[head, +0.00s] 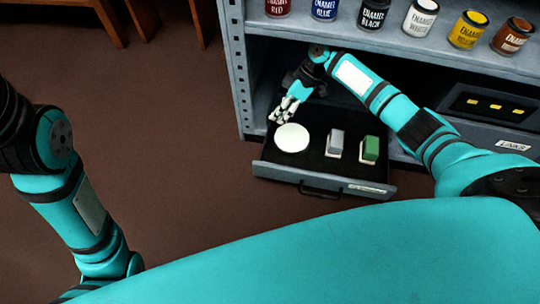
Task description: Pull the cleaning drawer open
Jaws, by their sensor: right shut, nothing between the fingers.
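The cleaning drawer (283,172) is pulled out of the grey shelf unit toward me, and its inside shows. A white round item (291,138), a grey block (336,140) and a green block (370,148) sit in it. Its black handle (319,190) is on the front panel, with a pale label beside it, too small to read. My right gripper (280,117) is shut and empty over the drawer's back left part, near the white round item and away from the handle. My left arm shows at the left edge, but its gripper is outside the picture.
The shelf unit (238,75) holds several enamel cans (374,13) on the shelf above. A drawer labelled INKS (480,135) and a black tray with yellow pieces (492,104) are at the right. Brown floor left of the drawer is clear.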

